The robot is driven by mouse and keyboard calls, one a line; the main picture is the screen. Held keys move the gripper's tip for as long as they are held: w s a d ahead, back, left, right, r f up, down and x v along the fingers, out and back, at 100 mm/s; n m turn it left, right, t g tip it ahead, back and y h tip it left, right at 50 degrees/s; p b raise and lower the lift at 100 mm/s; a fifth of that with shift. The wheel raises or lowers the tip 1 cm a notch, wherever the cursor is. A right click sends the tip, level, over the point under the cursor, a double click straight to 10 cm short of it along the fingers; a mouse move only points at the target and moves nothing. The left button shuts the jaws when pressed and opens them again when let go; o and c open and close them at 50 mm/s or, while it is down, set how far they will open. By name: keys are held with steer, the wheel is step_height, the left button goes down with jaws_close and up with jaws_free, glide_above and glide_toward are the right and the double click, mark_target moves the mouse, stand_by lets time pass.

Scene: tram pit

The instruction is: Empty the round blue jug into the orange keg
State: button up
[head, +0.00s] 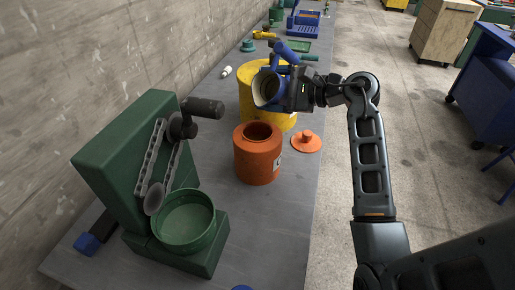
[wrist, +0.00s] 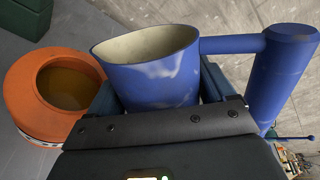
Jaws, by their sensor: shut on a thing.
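The blue jug (head: 275,91) is held in my gripper (head: 285,90), tipped with its cream-lined mouth facing left and toward the viewer. In the wrist view the jug (wrist: 160,82) sits between the fingers, its handle (wrist: 280,75) to the right. No stream shows at its rim, and its contents cannot be made out. The orange keg (head: 257,160) stands upright and open on the bench, in front of and below the jug, apart from it. The wrist view shows the keg (wrist: 25,100) left of the jug, brownish inside. An orange lid (head: 306,141) lies right of the keg.
A yellow drum (head: 250,105) stands behind the keg, partly hidden by the jug and gripper. A green machine (head: 125,150) with a round pan (head: 185,222) stands at the front left. A small white item (head: 226,71) lies near the wall. The bench's right edge is close to the lid.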

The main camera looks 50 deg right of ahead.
mark_target(272, 74)
steer(key=shift+r, duration=1.95)
steer(key=m+y, duration=0.1)
steer(key=m, duration=0.2)
steer(key=shift+d+m+t, duration=0.1)
steer(key=shift+m+t, duration=0.2)
steer(key=shift+m, duration=0.1)
steer(key=m+t+y, duration=0.1)
steer(key=m, duration=0.4)
steer(key=shift+m, duration=0.3)
steer(key=shift+s, duration=0.15)
steer(key=s+a+r, duration=0.3)
steer(key=s, duration=0.6)
steer(key=shift+a, duration=0.35)
steer(key=s+a+r, duration=0.2)
steer(key=s+a, duration=0.1)
steer(key=s, duration=0.6)
steer(key=shift+s+a+r, duration=0.25)
steer(key=shift+r, duration=0.15)
